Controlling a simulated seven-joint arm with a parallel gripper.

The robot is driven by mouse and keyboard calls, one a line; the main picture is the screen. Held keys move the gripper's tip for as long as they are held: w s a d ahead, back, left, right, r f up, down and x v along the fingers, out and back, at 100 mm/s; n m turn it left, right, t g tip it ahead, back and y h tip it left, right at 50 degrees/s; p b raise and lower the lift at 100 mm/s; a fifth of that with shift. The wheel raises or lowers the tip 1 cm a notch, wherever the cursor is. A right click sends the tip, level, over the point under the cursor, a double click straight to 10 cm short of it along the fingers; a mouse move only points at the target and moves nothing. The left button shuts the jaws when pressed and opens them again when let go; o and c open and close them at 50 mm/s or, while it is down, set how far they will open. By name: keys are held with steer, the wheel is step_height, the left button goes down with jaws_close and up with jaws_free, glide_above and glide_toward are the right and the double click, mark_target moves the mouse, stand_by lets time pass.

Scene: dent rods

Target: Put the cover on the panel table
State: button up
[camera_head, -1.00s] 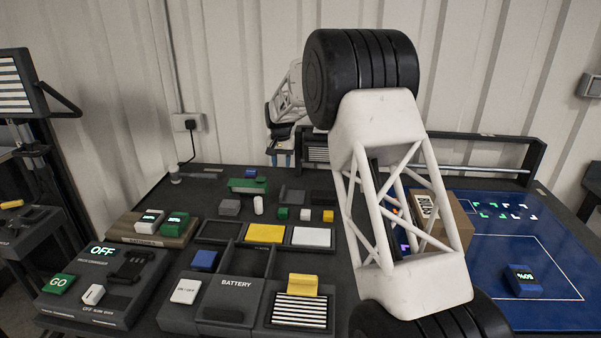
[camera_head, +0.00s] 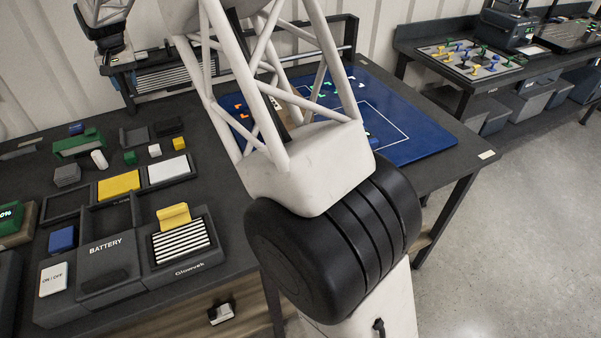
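I cannot pick out with certainty which object is the cover. The dark workbench (camera_head: 222,258) carries a control block with a BATTERY-labelled section (camera_head: 104,247), a white ON/OFF plate (camera_head: 53,279) and a striped panel (camera_head: 181,240) with a yellow piece (camera_head: 173,216) at its back edge. A blue board (camera_head: 425,140) with a white outline lies on the bench's right part, partly hidden by my arm. My gripper (camera_head: 119,62) is at the upper left, above the back of the bench near a striped slatted unit (camera_head: 172,78). Its fingers are too small and dark to read.
My large arm links cover the bench's middle and right. Small coloured blocks, a green piece (camera_head: 78,143), a yellow tile (camera_head: 118,185) and a white tile (camera_head: 169,169) lie at left. A second bench (camera_head: 455,103) with a peg board stands at back right. Floor is clear at right.

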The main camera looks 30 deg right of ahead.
steer(key=s+d+r, duration=0.4)
steer(key=s+d, duration=0.2)
steer(key=s, duration=0.3)
steer(key=s+d+r+t, duration=0.1)
steer(key=s+d+r, duration=0.2)
steer(key=s+d, duration=0.35)
steer(key=s+d+r, duration=0.4)
steer(key=s, duration=0.6)
steer(key=s+d+f, duration=0.2)
steer(key=s+d, duration=0.1)
steer(key=s, duration=0.8)
steer(key=s+d+f, duration=0.3)
steer(key=s+d, duration=0.1)
steer(key=s, duration=0.7)
steer(key=s+d+f+t, duration=0.1)
steer(key=s+d+f, duration=0.1)
steer(key=s, duration=0.9)
steer(key=shift+d+f, duration=0.35)
steer(key=shift+d, duration=0.4)
